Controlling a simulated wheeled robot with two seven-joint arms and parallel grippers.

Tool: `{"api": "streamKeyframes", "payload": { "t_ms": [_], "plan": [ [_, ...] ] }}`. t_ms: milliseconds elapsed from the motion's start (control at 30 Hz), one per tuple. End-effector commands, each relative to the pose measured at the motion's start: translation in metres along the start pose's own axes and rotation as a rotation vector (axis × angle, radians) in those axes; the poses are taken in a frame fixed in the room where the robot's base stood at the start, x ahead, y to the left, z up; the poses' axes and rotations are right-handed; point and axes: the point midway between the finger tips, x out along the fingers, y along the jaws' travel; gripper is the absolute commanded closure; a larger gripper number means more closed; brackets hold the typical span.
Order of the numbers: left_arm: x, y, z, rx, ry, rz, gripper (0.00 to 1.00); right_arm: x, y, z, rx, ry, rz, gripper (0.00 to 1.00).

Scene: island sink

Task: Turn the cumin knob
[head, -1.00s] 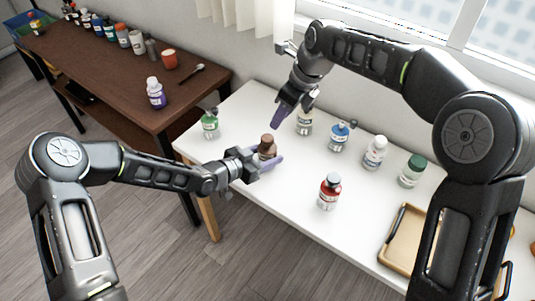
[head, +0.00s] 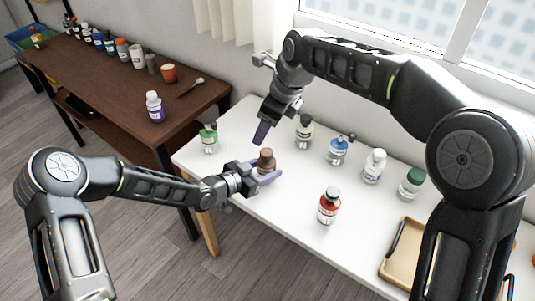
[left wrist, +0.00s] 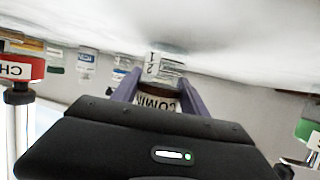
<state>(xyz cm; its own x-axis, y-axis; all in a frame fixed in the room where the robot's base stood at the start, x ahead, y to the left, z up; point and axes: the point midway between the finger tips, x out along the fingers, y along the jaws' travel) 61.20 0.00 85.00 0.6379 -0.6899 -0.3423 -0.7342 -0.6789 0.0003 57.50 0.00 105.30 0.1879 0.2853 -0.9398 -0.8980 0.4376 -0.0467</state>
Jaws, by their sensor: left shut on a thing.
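The cumin bottle (head: 266,160) has a brown cap and stands upright on the white table, near its left end. My left gripper (head: 270,174) is shut on it from the front left.
A cream bottle (head: 304,131), blue bottle (head: 338,150) and white bottle (head: 374,167) stand behind to the right. A red bottle (head: 329,206) is front right. A wooden tray (head: 400,262) lies farther right.

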Motion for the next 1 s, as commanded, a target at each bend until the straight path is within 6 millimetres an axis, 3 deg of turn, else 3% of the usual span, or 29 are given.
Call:
{"api": "streamKeyframes", "payload": {
  "t_ms": [33,267,700,1000],
  "plan": [
    [0.000,0.000,0.000,0.000,-0.001,0.000,0.94,-0.004,0.009,0.005,-0.090,0.008,-0.020,0.44],
    [0.000,0.000,0.000,0.000,0.000,0.000,0.94,-0.011,0.019,0.002,-0.679,0.057,-0.080,0.44],
    [0.000,0.000,0.000,0.000,0.000,0.000,0.94,-0.008,0.007,-0.024,-1.828,0.196,-0.082,0.44],
    [0.000,0.000,0.000,0.000,0.000,0.000,0.94,-0.004,0.002,-0.027,-2.374,0.253,-0.046,0.44]
  ]
}}
